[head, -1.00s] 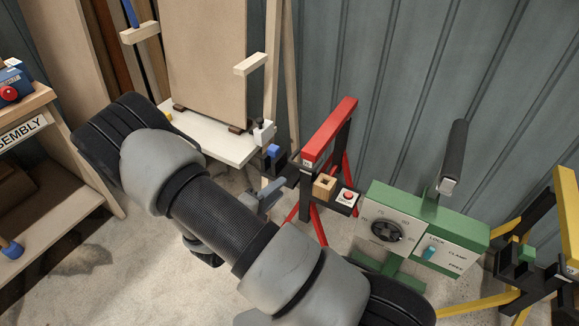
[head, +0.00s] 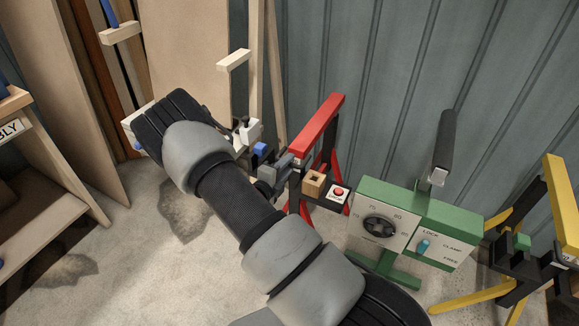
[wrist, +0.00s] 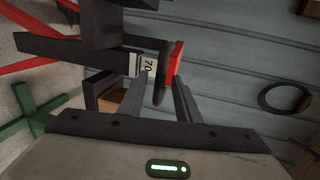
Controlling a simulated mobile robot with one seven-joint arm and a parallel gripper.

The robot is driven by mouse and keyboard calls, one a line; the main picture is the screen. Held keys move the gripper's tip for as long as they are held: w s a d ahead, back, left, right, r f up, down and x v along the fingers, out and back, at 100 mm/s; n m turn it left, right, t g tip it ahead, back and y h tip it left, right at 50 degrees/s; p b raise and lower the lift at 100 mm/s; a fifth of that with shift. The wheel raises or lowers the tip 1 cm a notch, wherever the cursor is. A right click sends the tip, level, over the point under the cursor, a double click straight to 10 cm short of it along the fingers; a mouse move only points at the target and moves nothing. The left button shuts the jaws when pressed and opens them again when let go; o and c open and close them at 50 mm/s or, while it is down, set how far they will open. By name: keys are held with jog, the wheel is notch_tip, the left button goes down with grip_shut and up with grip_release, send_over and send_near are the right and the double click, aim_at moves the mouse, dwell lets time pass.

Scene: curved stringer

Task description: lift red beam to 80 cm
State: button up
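The red beam (head: 317,124) lies across the top of a trestle with black posts and red legs in the head view. Its red end also shows in the wrist view (wrist: 176,64). A white label reading 70 (wrist: 147,64) sits on the trestle beside it. My gripper (head: 283,166) is at the left, near end of the trestle, partly hidden by my arm. In the wrist view my gripper (wrist: 161,80) has its fingers apart, with a dark upright part of the trestle between or just beyond them. Contact cannot be told.
A wooden block (head: 313,183) and a red stop button (head: 338,193) sit on the trestle's lower shelf. A green control box (head: 418,222) with a dial, a switch and a black lever stands to the right. A yellow trestle (head: 560,195) is at the far right. A corrugated wall closes the back.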

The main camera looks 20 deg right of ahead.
jog(key=shift+x, duration=0.9)
jog(key=shift+c, duration=0.4)
grip_shut()
notch_tip(320, 180, up, 11)
jog(key=p, duration=0.9)
jog(key=shift+r, duration=0.25)
